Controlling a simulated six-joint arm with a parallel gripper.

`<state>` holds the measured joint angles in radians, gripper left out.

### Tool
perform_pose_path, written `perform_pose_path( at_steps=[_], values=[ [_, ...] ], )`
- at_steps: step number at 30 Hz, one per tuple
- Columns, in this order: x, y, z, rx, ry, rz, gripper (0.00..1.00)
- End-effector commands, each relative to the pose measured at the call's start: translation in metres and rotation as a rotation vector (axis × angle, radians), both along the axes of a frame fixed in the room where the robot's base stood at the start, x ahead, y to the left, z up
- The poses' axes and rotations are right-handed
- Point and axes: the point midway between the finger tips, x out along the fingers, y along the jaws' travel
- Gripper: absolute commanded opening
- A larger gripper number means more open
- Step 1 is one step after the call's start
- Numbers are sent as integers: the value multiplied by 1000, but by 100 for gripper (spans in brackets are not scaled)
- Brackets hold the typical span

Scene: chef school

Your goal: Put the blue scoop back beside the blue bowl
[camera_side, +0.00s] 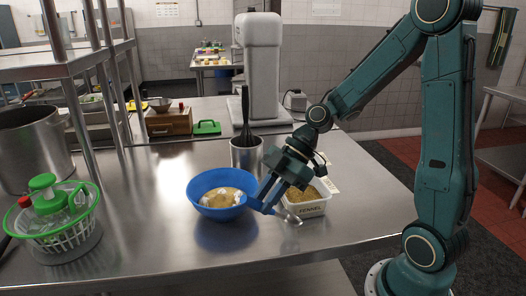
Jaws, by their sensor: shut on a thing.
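The blue bowl (197,188) stands on the steel table and holds pale tan, grainy contents. The scoop's shiny metal end (292,219) reaches right, in front of the tub. Whether the scoop touches the bowl or table cannot be told. My wrist hides part of the tub.
A metal canister (246,156) with a dark utensil stands behind the bowl. A white mixer (263,70) stands behind. The table between basket and bowl is clear.

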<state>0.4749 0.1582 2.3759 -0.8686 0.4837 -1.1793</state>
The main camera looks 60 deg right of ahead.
Motion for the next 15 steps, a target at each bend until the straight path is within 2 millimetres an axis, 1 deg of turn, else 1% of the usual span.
perform_pose_path(
  at_steps=[3, 7, 10, 15],
  values=[
    [0, 0, -14, 3, 5, 0, 0],
    [0, 0, -26, 2, 5, -1, 0],
    [0, 0, -30, 0, 1, 1, 0],
    [0, 0, -30, 0, -1, 1, 0]
  ],
)
